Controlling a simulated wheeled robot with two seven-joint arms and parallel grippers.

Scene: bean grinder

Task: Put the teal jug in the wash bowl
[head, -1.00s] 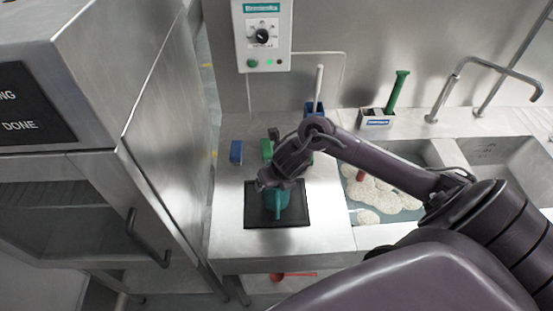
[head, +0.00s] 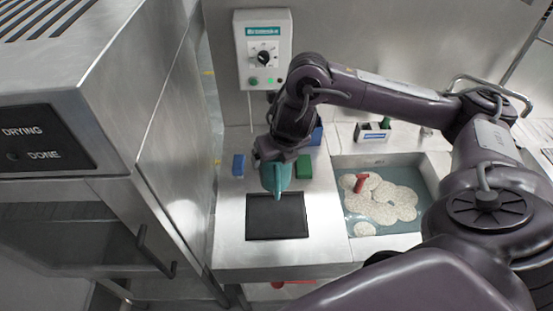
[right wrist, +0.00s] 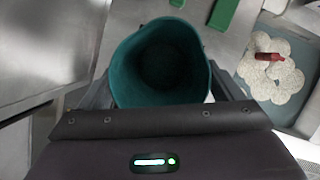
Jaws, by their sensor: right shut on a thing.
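The teal jug (head: 275,180) is held up by my right gripper (head: 278,160) above the counter, over the back edge of the black mat. In the right wrist view the jug's open mouth (right wrist: 160,62) faces the camera and looks empty; the jaws (right wrist: 160,98) are shut on it. The wash bowl appears to be the sink basin (head: 433,168) to the right, with bluish water and foam (head: 385,205). My left gripper does not show.
The black mat (head: 275,230) lies bare on the counter. A blue block (head: 238,165) and a green block (head: 304,167) stand behind it. A control box (head: 264,48) hangs on the wall. A caddy (head: 373,133) sits behind the basin, and a steel cabinet (head: 150,110) stands at left.

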